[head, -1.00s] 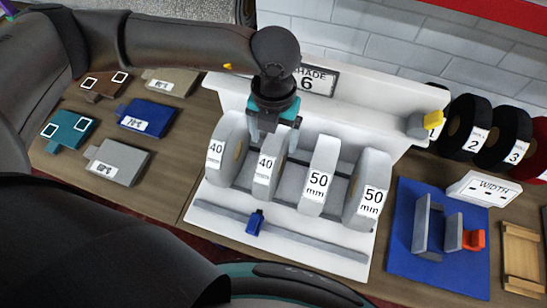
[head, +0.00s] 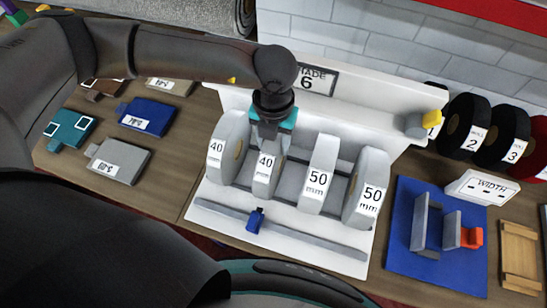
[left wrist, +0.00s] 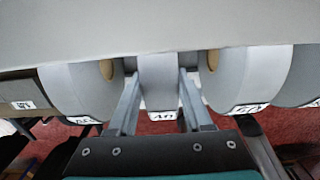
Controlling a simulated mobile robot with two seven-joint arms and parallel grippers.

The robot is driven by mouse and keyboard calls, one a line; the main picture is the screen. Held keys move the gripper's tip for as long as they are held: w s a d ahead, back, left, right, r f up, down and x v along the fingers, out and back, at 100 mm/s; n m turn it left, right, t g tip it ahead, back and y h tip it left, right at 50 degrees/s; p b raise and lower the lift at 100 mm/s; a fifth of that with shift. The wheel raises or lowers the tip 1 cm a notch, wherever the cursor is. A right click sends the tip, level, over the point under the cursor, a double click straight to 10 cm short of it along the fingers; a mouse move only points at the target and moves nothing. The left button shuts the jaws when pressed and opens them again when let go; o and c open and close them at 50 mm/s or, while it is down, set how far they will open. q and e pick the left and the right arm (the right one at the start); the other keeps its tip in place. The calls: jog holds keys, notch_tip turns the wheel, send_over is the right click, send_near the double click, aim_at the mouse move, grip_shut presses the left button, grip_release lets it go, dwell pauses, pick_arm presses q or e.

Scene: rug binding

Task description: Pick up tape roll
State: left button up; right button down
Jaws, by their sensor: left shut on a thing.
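Several grey tape rolls stand upright in a row on the white rack (head: 213,211), marked 40, 40, 50 mm and 50 mm from left to right. My left gripper (head: 268,146) reaches down over the second roll, a 40 roll (head: 264,178), and is shut on it. In the left wrist view the two fingers lie on either side of this 40 roll (left wrist: 160,82). The other 40 roll (head: 222,145) is to its left, and a 50 mm roll (head: 316,180) is to its right. My right gripper is not in view.
A second 50 mm roll (head: 367,188) ends the row. A blue clip (head: 255,220) sits on the rail in front. Black rolls (head: 465,130) stand at the right, above a blue mat (head: 404,247) with a grey and orange fixture. Coloured cards (head: 148,116) lie at the left.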

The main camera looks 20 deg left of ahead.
pick_arm(q)
grip_shut()
dwell(0.7)
